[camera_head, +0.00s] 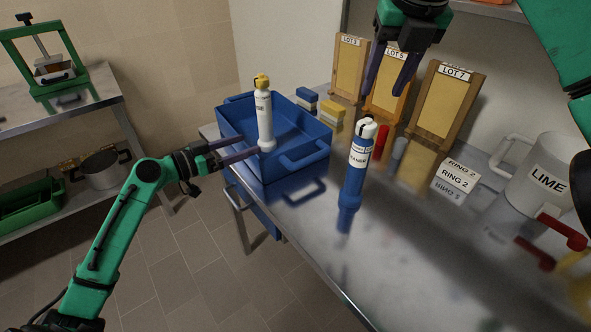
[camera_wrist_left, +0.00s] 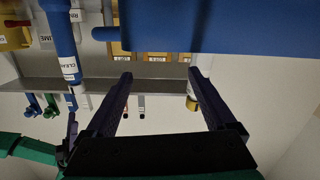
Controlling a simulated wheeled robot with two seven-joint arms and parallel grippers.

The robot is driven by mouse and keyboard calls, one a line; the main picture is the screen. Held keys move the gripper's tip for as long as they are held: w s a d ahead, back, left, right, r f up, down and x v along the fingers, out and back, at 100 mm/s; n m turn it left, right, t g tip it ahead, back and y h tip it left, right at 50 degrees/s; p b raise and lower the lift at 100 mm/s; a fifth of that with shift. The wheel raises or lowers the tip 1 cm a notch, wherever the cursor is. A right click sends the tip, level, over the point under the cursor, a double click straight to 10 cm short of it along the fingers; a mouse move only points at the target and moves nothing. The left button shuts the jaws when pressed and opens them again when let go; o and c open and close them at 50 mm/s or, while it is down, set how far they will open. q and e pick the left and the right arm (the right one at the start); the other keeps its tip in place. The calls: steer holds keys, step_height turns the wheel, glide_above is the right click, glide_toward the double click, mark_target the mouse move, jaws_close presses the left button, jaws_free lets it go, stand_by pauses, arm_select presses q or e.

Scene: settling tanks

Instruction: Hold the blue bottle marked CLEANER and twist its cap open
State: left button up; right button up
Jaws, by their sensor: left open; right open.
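The blue bottle (camera_head: 356,178) stands upright on the metal bench, with a white cap (camera_head: 367,128) and a partly readable white label. In the left wrist view the bottle (camera_wrist_left: 62,35) is at the left, upside down in the picture, its label reading CLEA. My left gripper (camera_head: 247,149) is open and empty, beside the blue bin and well left of the bottle; its fingers (camera_wrist_left: 160,75) have nothing between them in the wrist view. My right gripper (camera_head: 384,92) is open and empty, pointing down above and slightly behind the bottle's cap.
A blue bin (camera_head: 310,166) and a white bottle with a yellow cap (camera_head: 264,115) are near my left gripper. Framed boards (camera_head: 445,100), a red cylinder (camera_head: 381,140), RING 2 blocks (camera_head: 455,178) and a LIME jug (camera_head: 540,180) stand behind or right. The bench front is clear.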

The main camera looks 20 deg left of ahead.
mark_target(351, 160)
arm_select(q)
steer(key=s+d+r+m+g+h, duration=0.1)
steer(key=s+d+m+g+h, duration=0.15)
steer(key=d, duration=0.55)
steer(key=s+d+r+m+g+h, duration=0.1)
steer(key=s+d+m+g+h, duration=0.2)
steer(key=d, duration=0.5)
steer(key=shift+t+y, duration=0.25)
steer(key=shift+t, duration=0.5)
steer(key=x, duration=0.9)
steer(key=s+x, duration=0.1)
steer(key=x, duration=0.4)
steer(key=shift+d, duration=0.3)
